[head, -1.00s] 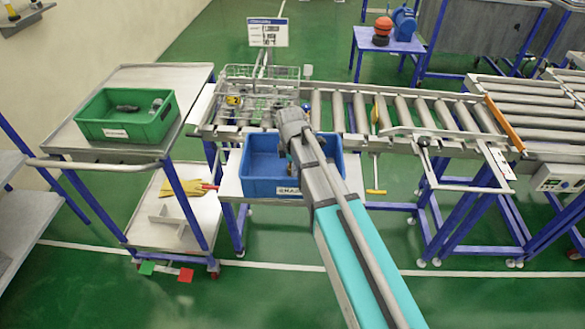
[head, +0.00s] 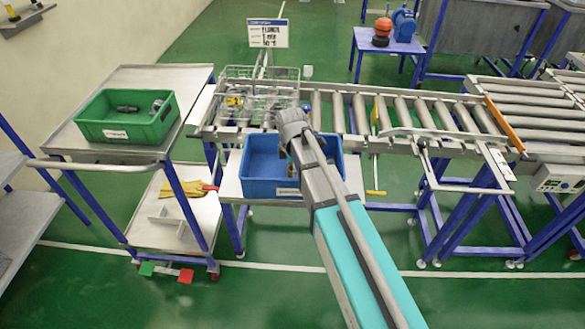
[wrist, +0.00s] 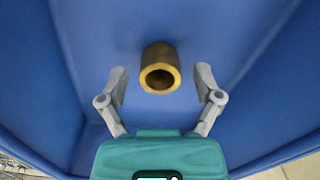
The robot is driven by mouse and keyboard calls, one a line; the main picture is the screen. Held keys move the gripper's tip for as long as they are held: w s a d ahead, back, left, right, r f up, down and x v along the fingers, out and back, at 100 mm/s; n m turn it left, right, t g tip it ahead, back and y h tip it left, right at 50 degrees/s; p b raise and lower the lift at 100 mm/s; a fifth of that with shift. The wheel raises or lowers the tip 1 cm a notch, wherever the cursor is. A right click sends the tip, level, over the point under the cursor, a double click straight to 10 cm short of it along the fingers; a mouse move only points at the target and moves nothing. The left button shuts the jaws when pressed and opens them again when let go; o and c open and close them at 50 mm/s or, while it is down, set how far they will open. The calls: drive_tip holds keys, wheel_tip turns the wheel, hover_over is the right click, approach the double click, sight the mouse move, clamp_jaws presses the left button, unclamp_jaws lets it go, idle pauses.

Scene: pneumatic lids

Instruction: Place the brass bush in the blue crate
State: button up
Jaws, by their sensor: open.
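The brass bush (wrist: 160,68) is a short hollow cylinder inside the blue crate (wrist: 90,20) in the wrist view. It appears ahead of and between my open fingertips, touching neither finger. Whether it rests on the crate floor or is still above it I cannot tell. My gripper (wrist: 160,88) is open with both fingers spread. In the head view the blue crate (head: 262,187) stands on a shelf in front of the roller conveyor.
A green crate (head: 125,135) with dark and grey parts stands on a trolley at the left. A wire basket (head: 235,100) sits on the conveyor's left end behind the blue crate. Roller conveyor (head: 400,112) runs to the right. Yellow gloves (head: 180,200) lie on the trolley's lower shelf.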

wheel_tip(320, 180, up, 12)
drive_tip(key=p, duration=1.1)
drive_tip(key=shift+a+p, duration=0.15)
drive_tip(key=shift+p, duration=0.2)
idle(0.5)
drive_tip(key=s+d+m, duration=0.6)
drive_tip(key=d+m, duration=0.4)
drive_tip(key=s+d+m, duration=0.7)
drive_tip(key=d+m, duration=0.3)
drive_tip(key=m, duration=0.1)
drive_tip(key=shift+s, duration=0.15)
wheel_tip(320, 180, down, 5)
drive_tip(key=b, duration=0.4)
drive_tip(key=shift+a+r+b, duration=0.1)
drive_tip(key=shift+r+b, duration=0.05)
drive_tip(key=shift+b, duration=0.2)
